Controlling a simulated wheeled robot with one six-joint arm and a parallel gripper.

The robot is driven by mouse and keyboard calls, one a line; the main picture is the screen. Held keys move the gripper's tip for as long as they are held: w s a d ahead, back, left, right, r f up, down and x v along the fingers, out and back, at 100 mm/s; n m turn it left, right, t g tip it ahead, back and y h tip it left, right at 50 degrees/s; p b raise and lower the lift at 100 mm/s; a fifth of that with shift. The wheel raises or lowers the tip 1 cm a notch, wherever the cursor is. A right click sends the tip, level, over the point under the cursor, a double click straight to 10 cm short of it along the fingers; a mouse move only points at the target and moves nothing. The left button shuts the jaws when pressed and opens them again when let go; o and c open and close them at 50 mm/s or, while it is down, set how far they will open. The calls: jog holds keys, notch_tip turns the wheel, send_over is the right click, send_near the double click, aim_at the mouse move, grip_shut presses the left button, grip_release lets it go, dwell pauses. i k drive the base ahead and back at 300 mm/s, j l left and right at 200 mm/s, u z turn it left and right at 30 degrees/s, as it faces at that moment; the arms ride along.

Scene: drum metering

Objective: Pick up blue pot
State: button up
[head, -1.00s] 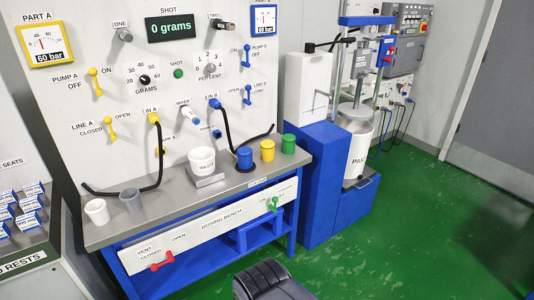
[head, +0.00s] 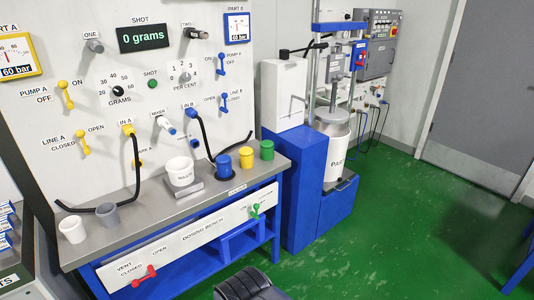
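The blue pot (head: 223,165) stands upright on the grey bench top, toward its right end. It sits at the left of a row with a yellow pot (head: 246,158) and a green pot (head: 267,150). A dark hose from the IN B fitting hangs down close to the blue pot; I cannot tell if they touch.
A white cup on a scale (head: 188,190) stands left of the blue pot. A white cup (head: 72,229) and a grey cup (head: 106,215) stand at the bench's left end. A blue cabinet (head: 293,185) adjoins on the right. Green floor (head: 400,220) is clear at right.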

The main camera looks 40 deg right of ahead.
aim_at(222, 162)
jog(key=i+z, duration=0.15)
jog(key=i, duration=1.3)
